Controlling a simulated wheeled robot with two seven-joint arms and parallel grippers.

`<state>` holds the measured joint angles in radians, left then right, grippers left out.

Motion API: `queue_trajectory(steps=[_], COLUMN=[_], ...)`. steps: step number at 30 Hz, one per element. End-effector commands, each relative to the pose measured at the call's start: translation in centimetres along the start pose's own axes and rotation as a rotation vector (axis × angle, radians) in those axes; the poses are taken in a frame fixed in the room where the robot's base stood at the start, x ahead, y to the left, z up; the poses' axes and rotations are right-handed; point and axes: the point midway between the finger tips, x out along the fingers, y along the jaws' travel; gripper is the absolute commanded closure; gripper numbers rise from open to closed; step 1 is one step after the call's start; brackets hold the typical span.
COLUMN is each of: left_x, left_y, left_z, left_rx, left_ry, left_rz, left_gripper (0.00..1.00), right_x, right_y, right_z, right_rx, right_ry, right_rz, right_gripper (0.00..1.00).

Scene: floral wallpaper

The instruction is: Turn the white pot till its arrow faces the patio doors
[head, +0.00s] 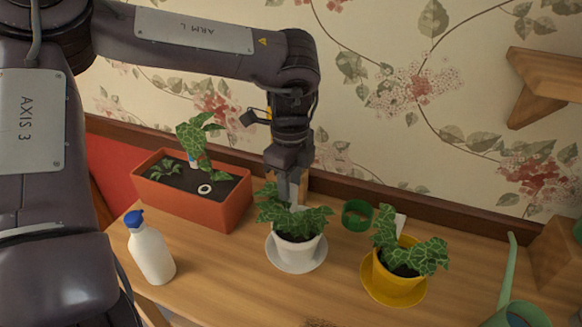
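The white pot (296,250) holds a leafy ivy plant (312,220) and stands upright on a white saucer (289,267) on the wooden table. I see no arrow on the side of the pot that shows. My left gripper (292,196) points down from above at the back of this pot, with its fingertips among the leaves. The leaves hide the fingertips, so I cannot tell whether they grip anything. The patio doors are not in view. My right gripper is not in view.
A yellow pot (392,284) with ivy stands at the right, with a green ring-shaped object (357,226) behind it. An orange planter (190,203) and a white bottle (151,255) with a blue cap are at the left. A green watering can (516,314) is at the right edge.

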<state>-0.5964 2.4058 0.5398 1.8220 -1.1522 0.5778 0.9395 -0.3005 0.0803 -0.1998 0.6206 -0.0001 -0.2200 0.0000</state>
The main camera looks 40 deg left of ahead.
Motion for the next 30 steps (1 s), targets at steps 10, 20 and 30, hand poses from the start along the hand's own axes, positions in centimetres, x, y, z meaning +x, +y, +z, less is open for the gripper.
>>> queue_trajectory(steps=[10,20,30], left_x=[3.7,3.9,3.9], left_y=[0.0,0.0,0.0], left_z=[0.0,0.0,0.0], left_rx=[0.000,0.001,0.001], left_ry=[0.001,0.001,0.001], left_rz=[0.000,-0.002,-0.002], left_gripper=[0.67,0.72,1.00], right_x=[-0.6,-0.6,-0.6], right_y=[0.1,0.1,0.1], right_z=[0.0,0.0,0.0], right_rx=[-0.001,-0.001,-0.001], right_ry=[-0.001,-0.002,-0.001], right_rz=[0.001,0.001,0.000], right_gripper=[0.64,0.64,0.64])
